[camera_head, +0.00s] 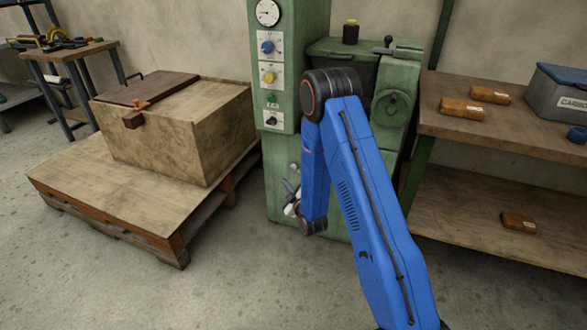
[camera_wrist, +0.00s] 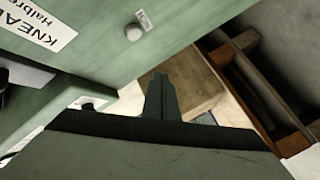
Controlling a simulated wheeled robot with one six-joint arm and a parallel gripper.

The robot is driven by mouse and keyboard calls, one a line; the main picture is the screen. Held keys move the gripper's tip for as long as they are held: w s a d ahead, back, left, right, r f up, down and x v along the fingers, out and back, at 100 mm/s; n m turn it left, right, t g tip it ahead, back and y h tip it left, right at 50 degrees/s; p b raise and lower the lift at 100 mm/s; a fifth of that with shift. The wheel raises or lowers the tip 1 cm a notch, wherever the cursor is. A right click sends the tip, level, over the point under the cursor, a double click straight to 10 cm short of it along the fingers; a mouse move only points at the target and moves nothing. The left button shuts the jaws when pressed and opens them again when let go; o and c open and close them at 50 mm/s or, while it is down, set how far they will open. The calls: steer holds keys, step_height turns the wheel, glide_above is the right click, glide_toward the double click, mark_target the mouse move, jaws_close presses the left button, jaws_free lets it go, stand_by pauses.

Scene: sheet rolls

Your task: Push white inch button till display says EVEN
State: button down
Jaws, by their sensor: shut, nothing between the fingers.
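The green machine (camera_head: 283,150) stands at the back centre. A small pale round button (camera_head: 294,166) shows low on its front, left of my arm. In the wrist view, a whitish round button (camera_wrist: 133,32) sits on the green panel, beside a small label too blurred to read. Another pale knob (camera_wrist: 88,103) is partly hidden by my gripper body. A small display (camera_head: 272,105) sits between the yellow and black knobs; its characters are too small to read. My gripper (camera_head: 290,205) is shut and empty, close to the machine's lower front. Its fingertips (camera_wrist: 160,85) are apart from the whitish button.
A wooden chest (camera_head: 190,130) stands on a pallet (camera_head: 100,190) to the left. The floor (camera_head: 240,270) in front of the machine is clear.

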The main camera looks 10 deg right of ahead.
steer(key=w+d, duration=0.4)
steer(key=w, duration=0.2)
steer(key=shift+d, duration=0.3)
steer(key=shift+w, duration=0.15)
stand_by(1.9)
steer(key=shift+w+d, duration=0.2)
steer(key=shift+w, duration=0.1)
steer(key=shift+w+d, duration=0.35)
steer(key=shift+w, duration=0.05)
stand_by(1.0)
steer(key=shift+a, duration=0.1)
steer(key=shift+s+a, duration=0.45)
steer(key=shift+s, duration=0.3)
steer(key=shift+s+a, duration=0.75)
steer(key=shift+s, duration=0.3)
steer(key=shift+s+a, duration=0.7)
steer(key=shift+s, duration=0.3)
steer(key=shift+r, duration=0.1)
